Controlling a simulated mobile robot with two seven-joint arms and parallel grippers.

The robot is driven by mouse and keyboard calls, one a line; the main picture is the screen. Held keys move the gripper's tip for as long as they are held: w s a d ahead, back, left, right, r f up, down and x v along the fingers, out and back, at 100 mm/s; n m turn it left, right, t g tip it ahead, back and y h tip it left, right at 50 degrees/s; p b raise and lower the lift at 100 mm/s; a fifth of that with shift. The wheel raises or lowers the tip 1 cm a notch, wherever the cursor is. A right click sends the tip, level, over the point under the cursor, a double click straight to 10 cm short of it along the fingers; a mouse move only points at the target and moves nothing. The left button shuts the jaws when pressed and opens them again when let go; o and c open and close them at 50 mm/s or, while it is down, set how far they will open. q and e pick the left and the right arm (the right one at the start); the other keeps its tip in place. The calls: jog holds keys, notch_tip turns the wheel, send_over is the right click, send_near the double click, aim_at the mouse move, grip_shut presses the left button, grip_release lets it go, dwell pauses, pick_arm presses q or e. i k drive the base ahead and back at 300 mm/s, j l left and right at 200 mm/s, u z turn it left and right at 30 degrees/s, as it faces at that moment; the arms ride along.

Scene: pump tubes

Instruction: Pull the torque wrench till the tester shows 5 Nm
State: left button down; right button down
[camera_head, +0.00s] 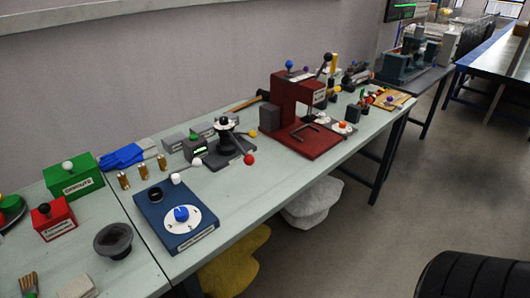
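A small grey box with a lit green display (198,152) stands on the bench near the middle; it looks like the tester, but its reading is too small to make out. Beside it, a dark stand (230,145) carries an upright black post and thin arms with a yellow, a red and a white ball at their ends. I cannot tell for sure which part is the torque wrench. Neither of my grippers is in view.
A blue box (176,218) with a white dial, a red press (300,110), a green box (74,177) and a dark grey bowl (114,241) stand on the pale bench (258,199). A black ribbed shape (472,277) fills the lower right. The floor (400,205) is open right of the bench.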

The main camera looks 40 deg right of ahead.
aim_at(250, 160)
jog(key=l+u, duration=0.15)
jog(key=l, duration=0.7)
jog(key=l+u, duration=0.2)
jog(key=l, duration=0.65)
jog(key=k+l+u, duration=0.15)
jog(key=l, duration=0.65)
